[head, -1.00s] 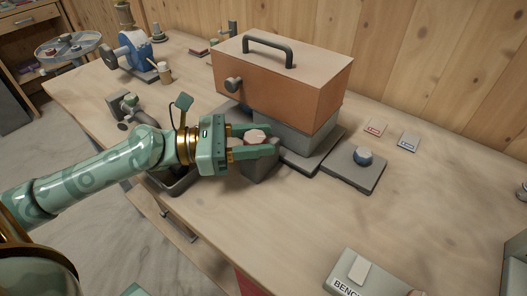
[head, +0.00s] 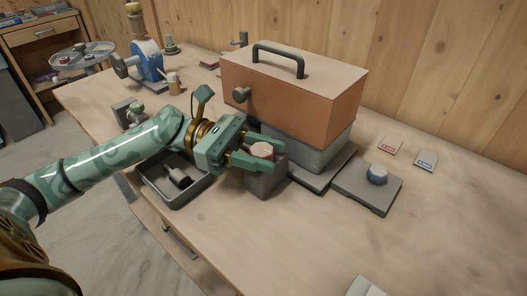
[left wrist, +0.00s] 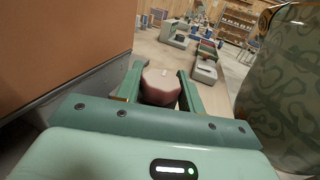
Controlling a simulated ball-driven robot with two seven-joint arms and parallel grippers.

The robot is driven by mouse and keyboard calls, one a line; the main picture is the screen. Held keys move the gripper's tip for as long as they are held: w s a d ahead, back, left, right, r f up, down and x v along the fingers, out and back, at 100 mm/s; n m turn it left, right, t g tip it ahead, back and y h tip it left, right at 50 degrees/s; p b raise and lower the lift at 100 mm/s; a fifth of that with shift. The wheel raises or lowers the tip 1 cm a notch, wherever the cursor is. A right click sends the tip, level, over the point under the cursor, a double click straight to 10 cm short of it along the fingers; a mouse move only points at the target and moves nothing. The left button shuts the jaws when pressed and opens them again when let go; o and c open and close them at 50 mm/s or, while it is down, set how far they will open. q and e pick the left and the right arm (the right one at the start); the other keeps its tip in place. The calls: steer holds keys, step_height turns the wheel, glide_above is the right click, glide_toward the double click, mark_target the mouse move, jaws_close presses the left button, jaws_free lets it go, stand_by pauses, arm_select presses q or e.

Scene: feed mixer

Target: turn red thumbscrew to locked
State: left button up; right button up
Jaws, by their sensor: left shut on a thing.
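The red thumbscrew (head: 262,150) has a pale, reddish lobed top and sits on a dark grey block (head: 264,182) beside the orange box. It also shows in the left wrist view (left wrist: 160,88), between the two green fingers. My left gripper (head: 270,157) reaches in from the left with one finger on each side of the thumbscrew and is shut on it. The fingers hide part of its sides. A mark on its top is too small to read. My right gripper is not in view.
The orange box (head: 290,94) with a dark handle stands close behind the thumbscrew on a grey base. A blue knob (head: 377,174) on a plate is to the right, near two small labels. A dark tray (head: 172,196) lies beneath my left arm.

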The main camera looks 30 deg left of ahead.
mark_target(250, 149)
arm_select(q)
steer(key=o, duration=1)
steer(key=shift+c, duration=0.2)
steer(key=a+p, duration=0.1)
steer(key=a, duration=0.2)
steer(key=s+a+p, duration=0.1)
steer(key=a+p, duration=0.1)
steer(key=a, duration=0.1)
steer(key=shift+s+a+r, duration=0.15)
steer(key=shift+s+a, duration=0.05)
steer(key=shift+a, duration=0.45)
steer(key=shift+f, duration=0.2)
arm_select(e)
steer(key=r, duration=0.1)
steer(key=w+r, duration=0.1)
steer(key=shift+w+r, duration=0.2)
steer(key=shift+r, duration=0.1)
